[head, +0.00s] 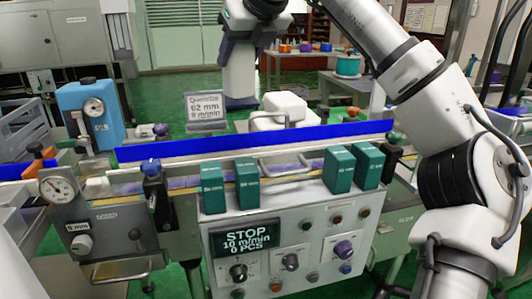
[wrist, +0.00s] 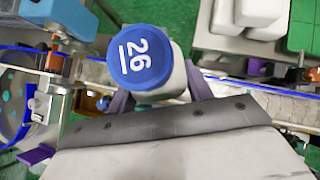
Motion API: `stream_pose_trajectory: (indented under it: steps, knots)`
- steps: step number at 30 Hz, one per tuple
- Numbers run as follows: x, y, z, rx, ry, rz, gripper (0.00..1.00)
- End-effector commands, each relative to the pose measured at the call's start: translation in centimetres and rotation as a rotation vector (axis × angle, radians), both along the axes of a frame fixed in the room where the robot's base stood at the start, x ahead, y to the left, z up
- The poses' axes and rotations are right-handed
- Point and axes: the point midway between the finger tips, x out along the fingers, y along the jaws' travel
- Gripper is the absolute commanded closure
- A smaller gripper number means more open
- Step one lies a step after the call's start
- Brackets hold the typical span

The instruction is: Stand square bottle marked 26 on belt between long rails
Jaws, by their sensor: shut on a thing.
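The square bottle marked 26 (wrist: 178,88) has a pale body and a round blue cap with a white underlined 26. It fills the middle of the wrist view, held between the purple fingers of my gripper (wrist: 160,93), which are shut on it. I cannot make out the bottle or fingertips in the head view. A long blue rail (head: 250,141) runs across the head view above the belt (head: 128,187). In the wrist view the belt (wrist: 285,101) shows to the right of the bottle. The bottle's base is hidden, so contact below it cannot be told.
Dark green boxes (head: 247,183) (head: 338,169) stand along the front edge above the control panel (head: 300,240), whose display reads STOP. A blue device with a dial (head: 92,115) stands left. A sign (head: 206,112) and white containers (head: 280,110) stand behind the rail.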

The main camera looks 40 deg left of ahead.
Motion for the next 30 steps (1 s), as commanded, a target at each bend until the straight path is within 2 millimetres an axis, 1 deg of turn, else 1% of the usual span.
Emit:
stream_pose_trajectory:
  steps: [1,3,9,12,15,20,22,27,30]
  knots:
    - [0.0,0.0,-2.0,0.000,0.003,0.003,1.00]
    - [0.0,-0.1,-3.9,0.000,0.003,0.003,1.00]
    - [0.0,-0.1,-9.1,0.000,0.004,0.003,1.00]
    - [0.0,-0.1,-11.1,0.000,0.003,0.003,1.00]
    - [0.0,-0.1,-12.4,0.002,0.002,0.002,1.00]
    - [0.0,0.0,-13.3,0.002,0.002,0.002,1.00]
    - [0.0,0.0,-14.0,0.001,0.002,0.002,1.00]
    - [0.0,-0.1,-16.6,0.000,0.002,0.002,1.00]
    - [0.0,-0.1,-17.4,0.001,0.001,0.001,1.00]
